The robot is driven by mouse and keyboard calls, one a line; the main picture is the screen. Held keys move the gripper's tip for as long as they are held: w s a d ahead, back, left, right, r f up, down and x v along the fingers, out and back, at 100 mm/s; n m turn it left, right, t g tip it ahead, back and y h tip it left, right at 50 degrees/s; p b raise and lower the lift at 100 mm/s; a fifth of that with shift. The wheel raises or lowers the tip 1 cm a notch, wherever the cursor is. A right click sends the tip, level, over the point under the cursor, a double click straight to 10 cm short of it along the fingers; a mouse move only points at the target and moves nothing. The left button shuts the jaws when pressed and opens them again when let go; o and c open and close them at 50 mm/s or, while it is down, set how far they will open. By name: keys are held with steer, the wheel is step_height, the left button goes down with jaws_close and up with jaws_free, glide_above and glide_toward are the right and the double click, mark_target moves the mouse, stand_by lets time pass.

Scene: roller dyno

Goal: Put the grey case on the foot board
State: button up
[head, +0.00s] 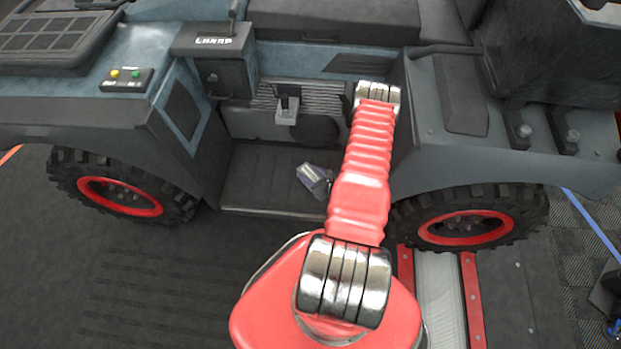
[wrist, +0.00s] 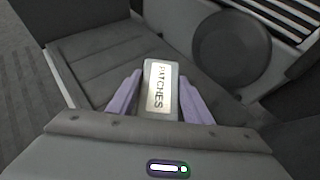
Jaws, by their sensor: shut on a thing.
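The grey case (wrist: 161,88) has a pale label reading "PATCHES". In the wrist view it sits between the two purple fingers of my gripper (wrist: 160,93), which is shut on it. The foot board (wrist: 105,50) is a dark padded panel with a pale edge, seen beyond and below the case. In the head view the foot board (head: 262,183) lies low between the two wheels, and the held case shows at its right part, beside my red arm. My arm hides most of the gripper there. I cannot tell whether the case touches the board.
A round dark speaker-like disc (wrist: 231,47) stands at the board's inner side. A pedal (head: 287,105) hangs above the board at the back. Wheels with red rims (head: 120,196) flank the opening, left and right (head: 466,227). The left part of the board is bare.

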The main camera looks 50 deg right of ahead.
steer(key=shift+f, duration=0.1)
steer(key=shift+f, duration=1.95)
steer(key=shift+f, duration=0.2)
steer(key=o, duration=1.2)
steer(key=shift+o, duration=0.2)
